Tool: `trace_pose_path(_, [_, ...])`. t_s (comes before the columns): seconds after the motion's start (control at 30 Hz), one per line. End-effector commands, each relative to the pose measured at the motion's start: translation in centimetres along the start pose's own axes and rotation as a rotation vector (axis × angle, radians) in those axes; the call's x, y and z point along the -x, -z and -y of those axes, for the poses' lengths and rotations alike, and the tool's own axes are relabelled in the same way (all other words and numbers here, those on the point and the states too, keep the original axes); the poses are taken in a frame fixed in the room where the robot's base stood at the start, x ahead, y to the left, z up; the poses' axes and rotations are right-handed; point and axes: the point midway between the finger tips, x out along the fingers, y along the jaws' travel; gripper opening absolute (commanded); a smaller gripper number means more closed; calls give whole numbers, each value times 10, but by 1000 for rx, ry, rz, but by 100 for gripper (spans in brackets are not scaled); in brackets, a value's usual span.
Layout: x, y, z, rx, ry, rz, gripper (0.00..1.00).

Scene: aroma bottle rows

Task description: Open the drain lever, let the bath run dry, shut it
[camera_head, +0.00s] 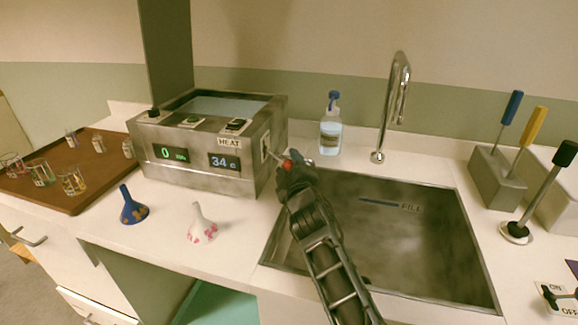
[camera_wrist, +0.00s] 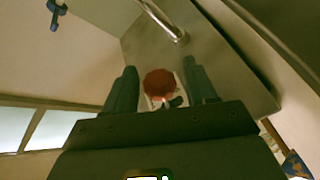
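The bath (camera_head: 190,168) is a metal box on the counter at the left of the sink. Its displays read 0 and 34, and a pale, water-like surface (camera_head: 228,106) shows inside its open top. The drain lever (camera_head: 286,163), with a red knob, sticks out from the bath's right side; its angle is hard to tell. My gripper (camera_head: 287,170) is at the lever. In the wrist view the red knob (camera_wrist: 160,83) is between my two spread fingers, with a gap on each side. Part of the lever is hidden by my gripper.
The sink (camera_head: 400,225) lies under and right of my arm, with a tall faucet (camera_head: 392,105) behind. A blue-capped bottle (camera_head: 331,130) stands behind my gripper. Two funnels (camera_head: 132,207) (camera_head: 201,224) stand in front of the bath. A brown tray (camera_head: 90,185) holds glassware at left.

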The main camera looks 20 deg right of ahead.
Motion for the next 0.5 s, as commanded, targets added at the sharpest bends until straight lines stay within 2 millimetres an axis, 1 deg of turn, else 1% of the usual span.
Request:
trace_pose_path(0.03, [0, 0, 0, 0, 0, 0, 51])
trace_pose_path(0.07, [0, 0, 0, 0, 0, 0, 48])
trace_pose_path(0.5, [0, 0, 0, 0, 0, 0, 6])
